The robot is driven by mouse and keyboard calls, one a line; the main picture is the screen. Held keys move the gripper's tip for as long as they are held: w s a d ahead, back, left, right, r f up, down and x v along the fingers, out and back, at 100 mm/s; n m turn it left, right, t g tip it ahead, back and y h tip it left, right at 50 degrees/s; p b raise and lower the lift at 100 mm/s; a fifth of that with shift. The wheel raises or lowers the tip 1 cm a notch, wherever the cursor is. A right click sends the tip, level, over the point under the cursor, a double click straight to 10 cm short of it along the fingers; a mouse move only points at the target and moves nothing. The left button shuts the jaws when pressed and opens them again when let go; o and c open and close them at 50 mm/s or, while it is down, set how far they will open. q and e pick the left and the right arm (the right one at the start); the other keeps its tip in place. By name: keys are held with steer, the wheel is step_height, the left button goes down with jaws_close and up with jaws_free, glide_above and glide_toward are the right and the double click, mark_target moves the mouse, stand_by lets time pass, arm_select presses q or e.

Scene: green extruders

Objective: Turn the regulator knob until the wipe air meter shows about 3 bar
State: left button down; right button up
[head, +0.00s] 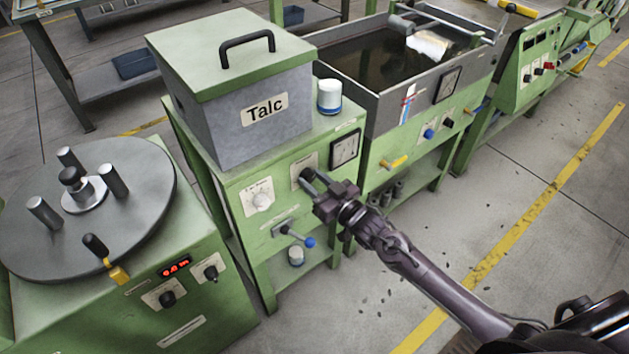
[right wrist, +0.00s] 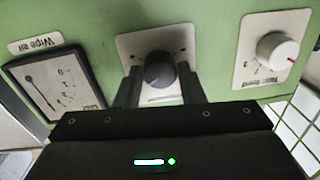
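The regulator knob (right wrist: 158,70) is a round black knob on a pale square plate, in the middle of the right wrist view. In the head view its plate (head: 303,160) shows, but the knob is mostly hidden by my gripper. My right gripper (head: 316,184) is at the front panel. In the right wrist view its fingers (right wrist: 159,84) stand one on each side of the knob, with small gaps visible. The wipe air meter (right wrist: 52,84) is a square, dark-framed dial left of the knob there; in the head view the meter (head: 345,149) is right of it. Its exact reading cannot be told.
A white knob (right wrist: 277,50) sits on a neighbouring plate. The grey Talc box (head: 236,115) and a white-blue jar (head: 329,97) stand on top.

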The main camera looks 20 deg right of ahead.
steer(key=c, duration=0.5)
steer(key=shift+n, duration=0.3)
steer(key=n, duration=0.3)
steer(key=shift+n, duration=0.3)
steer(key=n, duration=0.5)
steer(key=shift+p, duration=0.3)
steer(key=o, duration=1)
